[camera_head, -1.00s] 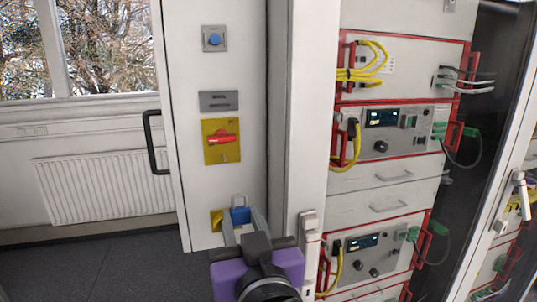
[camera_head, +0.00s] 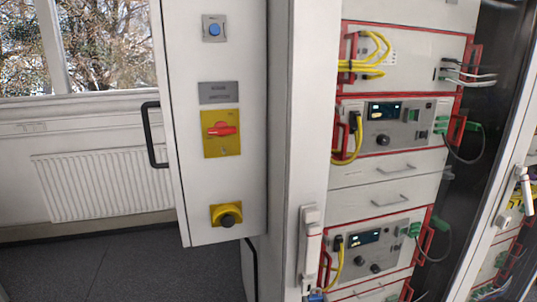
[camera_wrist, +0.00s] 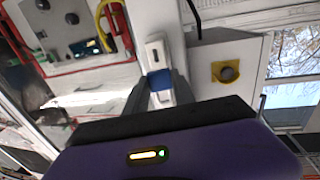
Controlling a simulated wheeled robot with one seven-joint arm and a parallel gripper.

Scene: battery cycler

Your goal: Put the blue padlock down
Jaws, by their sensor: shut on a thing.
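The blue padlock (camera_wrist: 159,79) is between the two grey fingers of my gripper (camera_wrist: 162,92) in the wrist view. The gripper is shut on it. Behind the padlock in that view is the white door handle (camera_wrist: 154,50) of the cabinet; I cannot tell whether they touch. In the head view only a small blue bit of the padlock (camera_head: 316,296) shows at the bottom edge, below the same white handle (camera_head: 309,235). The rest of the gripper is out of the head view.
The white panel holds a red rotary switch (camera_head: 221,130) on a yellow plate and a dark knob (camera_head: 228,218) on another. A black door handle (camera_head: 152,135) juts out at left. The rack at right has yellow cables (camera_head: 372,58) and red handles. Dark floor (camera_head: 120,270) is clear at lower left.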

